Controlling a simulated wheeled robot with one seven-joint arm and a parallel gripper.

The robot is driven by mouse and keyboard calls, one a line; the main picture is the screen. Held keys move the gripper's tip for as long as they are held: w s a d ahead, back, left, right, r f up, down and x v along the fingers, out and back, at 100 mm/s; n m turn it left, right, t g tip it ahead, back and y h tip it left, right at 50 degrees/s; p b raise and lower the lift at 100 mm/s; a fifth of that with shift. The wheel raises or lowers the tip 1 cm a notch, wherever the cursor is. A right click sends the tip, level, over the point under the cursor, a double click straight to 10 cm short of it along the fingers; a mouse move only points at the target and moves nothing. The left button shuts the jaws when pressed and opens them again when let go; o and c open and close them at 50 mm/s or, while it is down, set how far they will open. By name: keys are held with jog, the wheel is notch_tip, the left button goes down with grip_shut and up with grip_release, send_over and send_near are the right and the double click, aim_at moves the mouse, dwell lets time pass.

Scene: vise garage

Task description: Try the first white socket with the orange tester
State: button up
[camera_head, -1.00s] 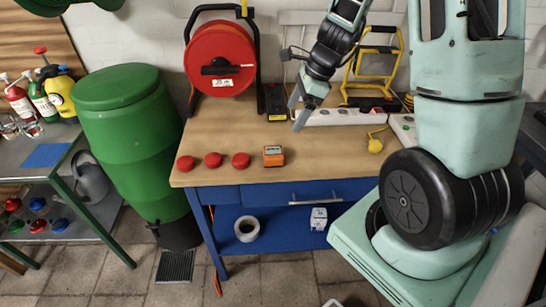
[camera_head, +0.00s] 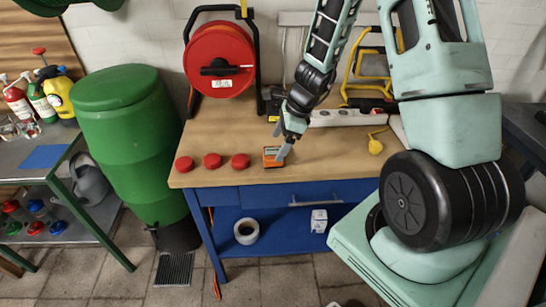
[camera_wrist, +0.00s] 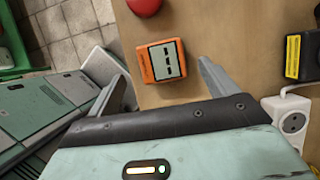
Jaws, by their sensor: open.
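The orange tester (camera_head: 271,157) lies on the wooden bench top near its front edge, right of a row of red caps. In the wrist view the tester (camera_wrist: 162,61) shows a grey face with dark slots, ahead of and between the fingers. My gripper (camera_head: 281,143) is open and empty, its fingertips close to the tester; I cannot tell whether they touch it. A white socket strip (camera_head: 345,118) lies at the back of the bench, partly hidden by my arm. In the wrist view a white socket (camera_wrist: 293,122) with a cable shows at the right edge.
Red caps (camera_head: 212,160) sit left of the tester. A red cable reel (camera_head: 220,62) and a yellow-framed lamp (camera_head: 372,85) stand behind. A yellow plug (camera_head: 375,146) lies at the right. A black-and-yellow item (camera_wrist: 293,57) lies near the strip. The bench's middle is clear.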

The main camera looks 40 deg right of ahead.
aim_at(273, 152)
jog(key=x, duration=0.5)
jog(key=shift+w, duration=0.15)
jog(key=c, duration=1)
